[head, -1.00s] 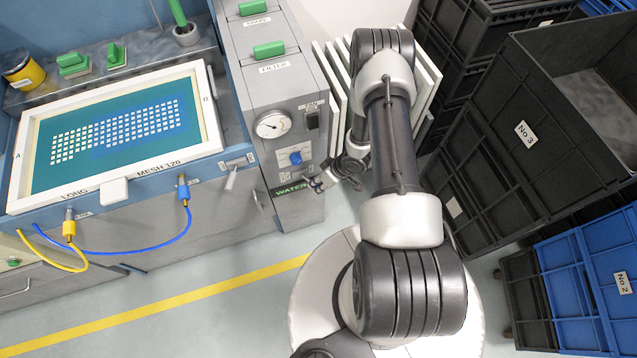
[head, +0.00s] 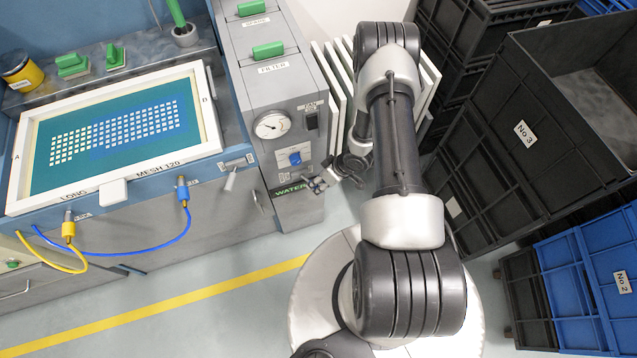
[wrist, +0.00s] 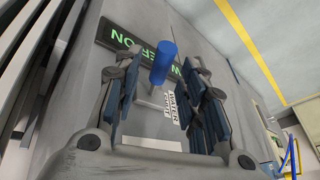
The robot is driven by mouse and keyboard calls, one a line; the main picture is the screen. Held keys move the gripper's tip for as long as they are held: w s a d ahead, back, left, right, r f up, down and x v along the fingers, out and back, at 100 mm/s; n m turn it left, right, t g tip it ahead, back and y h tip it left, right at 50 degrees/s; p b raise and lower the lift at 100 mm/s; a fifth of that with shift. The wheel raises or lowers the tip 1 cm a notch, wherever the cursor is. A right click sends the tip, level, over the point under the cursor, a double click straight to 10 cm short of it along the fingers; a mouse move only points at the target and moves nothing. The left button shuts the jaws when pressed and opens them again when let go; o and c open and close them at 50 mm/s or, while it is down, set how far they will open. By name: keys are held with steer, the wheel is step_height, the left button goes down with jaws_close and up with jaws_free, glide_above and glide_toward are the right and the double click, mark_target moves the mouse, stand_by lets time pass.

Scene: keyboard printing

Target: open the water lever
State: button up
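The water lever has a blue handle (head: 295,158) on the front of the grey control cabinet. In the wrist view the blue handle (wrist: 163,62) stands out from a pale mount, in front of a dark sign with green letters (wrist: 130,42). My gripper (head: 318,184) is at the cabinet front, just below and right of the handle in the head view. In the wrist view my gripper (wrist: 163,88) is open, with the handle showing in the gap between its fingers. I see no clear contact.
The cabinet (head: 250,90) carries a round gauge (head: 272,125) and green handles. White panels (head: 332,75) stand close to my arm on the right. Black crates (head: 520,190) fill the right side. A screen frame (head: 215,125) lies left. Floor in front is clear.

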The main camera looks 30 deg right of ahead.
steer(key=v, duration=1)
steer(key=shift+r, duration=0.2)
